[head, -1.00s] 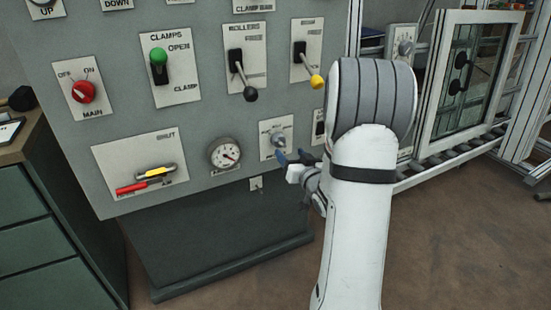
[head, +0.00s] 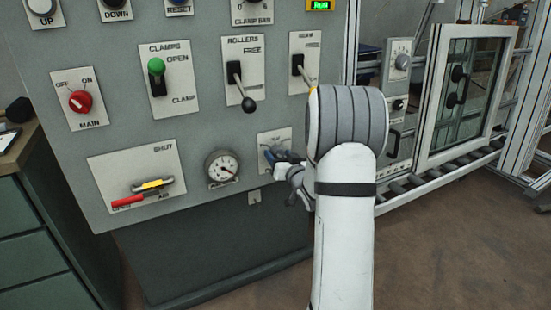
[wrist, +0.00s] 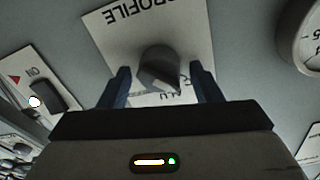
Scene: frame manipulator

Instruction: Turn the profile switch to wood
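The profile switch is a dark round knob (wrist: 160,66) on a white plate (wrist: 118,32) marked PROFILE, which appears upside down in the wrist view. A pale pointer tip on the knob points to the lower right, near the partly visible letters ALU. The WOOD label cannot be seen. My gripper (wrist: 161,80) is open, with one blue finger on each side of the knob and visible gaps between. In the head view the plate (head: 267,139) is at the panel's lower right, and my gripper (head: 280,161) covers the knob.
A round gauge (head: 222,167) sits left of the plate. The rollers lever (head: 240,86) and another lever (head: 303,68) stick out above. A small black rocker switch (wrist: 57,92) is beside the plate in the wrist view. A glazed frame (head: 470,85) stands at right.

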